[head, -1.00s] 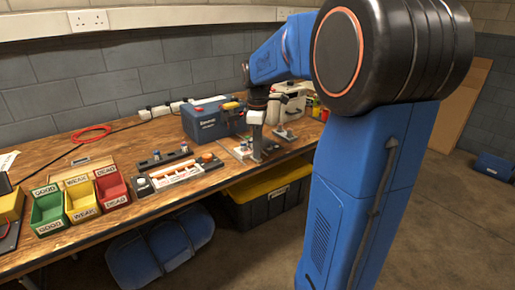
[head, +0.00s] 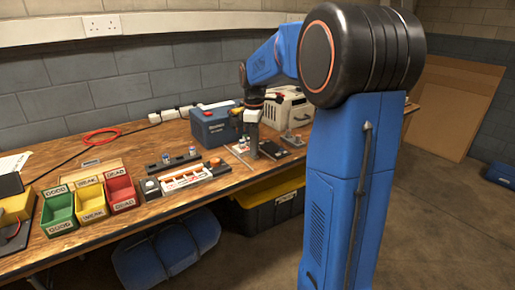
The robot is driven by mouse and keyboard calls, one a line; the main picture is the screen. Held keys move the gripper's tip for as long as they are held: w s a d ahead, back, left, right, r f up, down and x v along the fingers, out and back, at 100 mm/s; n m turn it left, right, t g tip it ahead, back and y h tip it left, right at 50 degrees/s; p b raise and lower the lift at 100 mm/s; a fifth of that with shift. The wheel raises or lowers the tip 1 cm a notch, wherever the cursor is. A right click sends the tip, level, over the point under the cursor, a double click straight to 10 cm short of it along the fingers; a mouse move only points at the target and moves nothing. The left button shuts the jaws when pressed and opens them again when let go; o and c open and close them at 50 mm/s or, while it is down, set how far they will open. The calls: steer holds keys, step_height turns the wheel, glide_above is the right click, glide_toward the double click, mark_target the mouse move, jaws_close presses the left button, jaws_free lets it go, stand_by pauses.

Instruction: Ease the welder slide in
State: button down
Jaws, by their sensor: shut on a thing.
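My gripper (head: 252,152) points down at the small bench welder near the front edge of the workbench, right of the switch panel. It is shut on a small part there that I take to be the welder slide; the fingers hide most of it. A dark flat block of the welder (head: 273,150) lies just right of the fingers, with a pale metal upright (head: 290,137) behind it. Thin pale rods (head: 238,157) lie left of the fingers. How far in the slide sits is too small to tell.
A blue toolbox (head: 215,125) and a pale case (head: 287,106) stand close behind my gripper. An orange-and-white switch panel (head: 187,178) lies to the left. Green (head: 58,211), yellow (head: 91,202) and red (head: 121,193) bins stand farther left.

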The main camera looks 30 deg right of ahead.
steer(key=shift+w, duration=0.1)
steer(key=c, duration=1.9)
jaws_free()
step_height(320, 180, up, 17)
steer(key=shift+r, duration=0.2)
steer(key=shift+o, duration=1.4)
steer(key=s+d+f+t+y, duration=0.1)
steer(key=s+d+t+y, duration=0.2)
steer(key=s+d, duration=0.2)
steer(key=shift+d+f, duration=0.15)
steer(key=shift+d, duration=0.1)
